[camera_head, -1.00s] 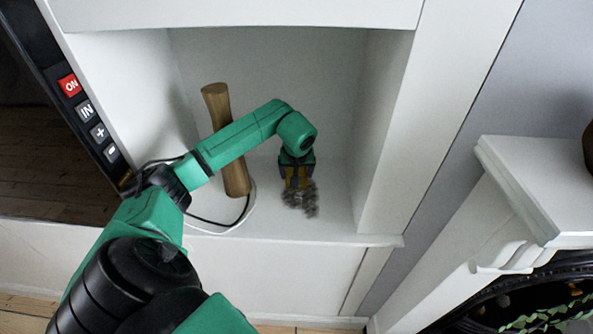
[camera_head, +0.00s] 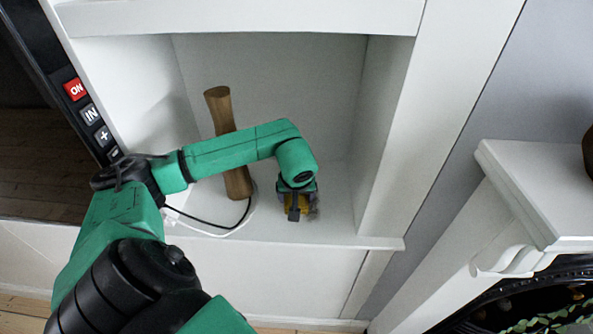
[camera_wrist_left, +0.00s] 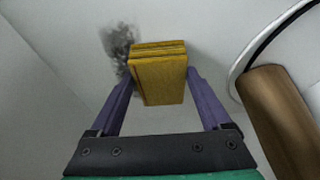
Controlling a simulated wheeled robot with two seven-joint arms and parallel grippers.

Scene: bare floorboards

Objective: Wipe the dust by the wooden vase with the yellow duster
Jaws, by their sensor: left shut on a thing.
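The wooden vase (camera_head: 219,108) stands in the white alcove, partly hidden behind my left arm; its side also shows at the right of the left wrist view (camera_wrist_left: 278,112). My left gripper (camera_head: 296,205) is shut on the yellow duster (camera_wrist_left: 160,76), low over the shelf to the right of the vase. In the head view the duster (camera_head: 293,212) is mostly hidden by the gripper. The grey dust (camera_wrist_left: 120,45) lies on the shelf beside the duster, on the side away from the vase. In the head view a little dust (camera_head: 313,211) shows at the gripper's right. My right gripper is out of view.
The alcove's right wall (camera_head: 383,140) and the shelf's front edge (camera_head: 350,242) are near my arm. A black and white cable (camera_head: 215,226) lies by the vase's base. A dark screen with buttons (camera_head: 83,105) is at left, a white mantel (camera_head: 530,180) at right.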

